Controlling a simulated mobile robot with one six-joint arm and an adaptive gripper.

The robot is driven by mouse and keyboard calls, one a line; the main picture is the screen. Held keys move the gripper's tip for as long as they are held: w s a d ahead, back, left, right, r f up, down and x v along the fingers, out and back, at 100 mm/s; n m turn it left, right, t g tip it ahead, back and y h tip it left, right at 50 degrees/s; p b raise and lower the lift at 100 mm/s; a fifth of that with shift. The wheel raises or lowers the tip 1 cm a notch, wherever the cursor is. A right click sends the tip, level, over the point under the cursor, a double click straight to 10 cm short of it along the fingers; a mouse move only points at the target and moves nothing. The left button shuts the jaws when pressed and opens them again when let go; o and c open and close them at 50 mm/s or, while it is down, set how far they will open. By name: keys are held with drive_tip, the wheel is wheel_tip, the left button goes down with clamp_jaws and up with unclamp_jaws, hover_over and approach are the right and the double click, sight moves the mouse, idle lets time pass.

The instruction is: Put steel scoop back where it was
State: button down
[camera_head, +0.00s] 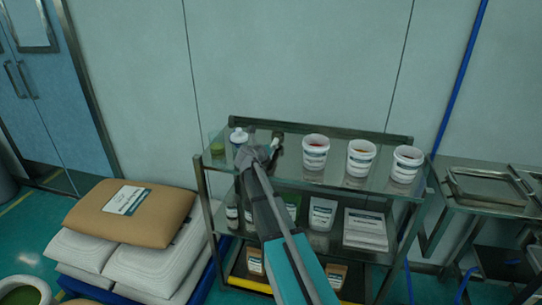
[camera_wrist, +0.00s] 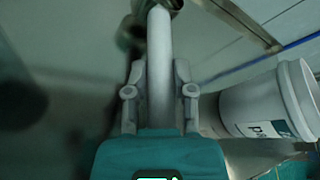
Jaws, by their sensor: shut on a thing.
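The steel scoop has a pale handle (camera_wrist: 159,45) that lies between the fingers of my gripper (camera_wrist: 159,92), which is shut on it. Its metal end (camera_wrist: 172,5) is cut off at the top of the wrist view. In the head view my gripper (camera_head: 260,154) is over the left part of the cart's top shelf (camera_head: 287,177), and the scoop (camera_head: 277,138) shows small and dark beyond it. I cannot tell whether the scoop touches the shelf.
Three white tubs (camera_head: 315,152) (camera_head: 360,158) (camera_head: 406,163) stand to the right; one tub shows close in the wrist view (camera_wrist: 270,104). A white-capped bottle (camera_head: 238,138) and a green item (camera_head: 217,147) stand left. A raised back rail (camera_head: 350,132) edges the shelf. Sacks (camera_head: 130,213) lie left of the cart.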

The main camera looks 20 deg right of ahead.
drive_tip(key=shift+f, duration=0.4)
drive_tip(key=shift+f+b, duration=0.1)
drive_tip(key=shift+b, duration=0.2)
drive_tip(key=shift+c, duration=2.3)
unclamp_jaws()
drive_tip(key=shift+s+a+r, duration=0.1)
drive_tip(key=shift+r, duration=0.1)
drive_tip(key=p+v, duration=0.4)
drive_tip(key=v, duration=0.7)
drive_tip(key=shift+s+a, duration=0.25)
drive_tip(key=shift+a, duration=0.05)
